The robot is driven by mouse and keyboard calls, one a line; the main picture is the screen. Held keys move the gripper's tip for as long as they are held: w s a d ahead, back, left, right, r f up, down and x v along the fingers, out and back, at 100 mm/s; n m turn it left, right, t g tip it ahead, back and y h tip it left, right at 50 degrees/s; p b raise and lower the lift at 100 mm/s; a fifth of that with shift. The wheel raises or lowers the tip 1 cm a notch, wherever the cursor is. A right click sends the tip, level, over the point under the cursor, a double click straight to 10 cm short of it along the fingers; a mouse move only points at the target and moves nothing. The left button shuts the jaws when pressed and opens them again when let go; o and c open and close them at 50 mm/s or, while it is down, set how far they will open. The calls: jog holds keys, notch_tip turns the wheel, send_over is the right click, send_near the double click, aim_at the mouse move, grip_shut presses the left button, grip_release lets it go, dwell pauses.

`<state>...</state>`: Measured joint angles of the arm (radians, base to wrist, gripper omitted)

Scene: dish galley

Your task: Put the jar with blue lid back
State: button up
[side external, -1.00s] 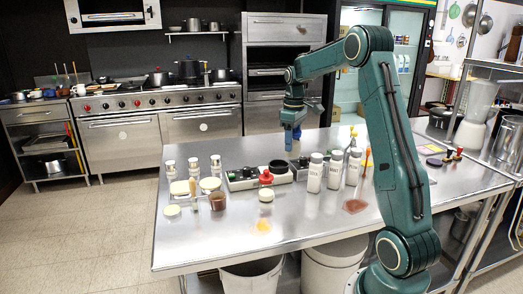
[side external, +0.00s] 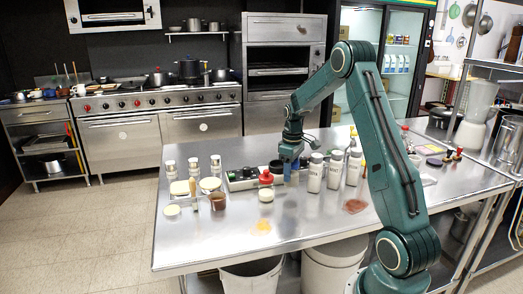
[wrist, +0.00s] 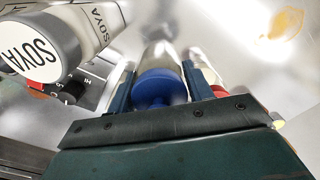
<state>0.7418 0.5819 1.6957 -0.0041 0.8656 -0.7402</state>
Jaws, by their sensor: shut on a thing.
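The jar with the blue lid (wrist: 158,86) is between my two fingers in the wrist view, lid toward the camera, its clear body beyond. My gripper (wrist: 160,92) is shut on it. In the side view my gripper (side external: 291,164) points down low over the steel table, behind the red-topped container and left of the white labelled bottles. There the jar is mostly hidden by the gripper, and I cannot tell whether its base touches the table.
A white SOYA bottle (wrist: 42,48) is close on the left in the wrist view; a red-topped item (wrist: 219,91) is just outside the right finger. White bottles (side external: 315,173) and a red-topped container (side external: 266,180) stand nearby. The table's front left (side external: 190,245) is clear.

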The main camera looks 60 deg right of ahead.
jog(key=shift+f, duration=1.85)
jog(key=shift+f, duration=0.1)
jog(key=o, duration=1.3)
notch_tip(320, 180, up, 12)
jog(key=shift+f, duration=0.25)
jog(key=shift+r, duration=0.35)
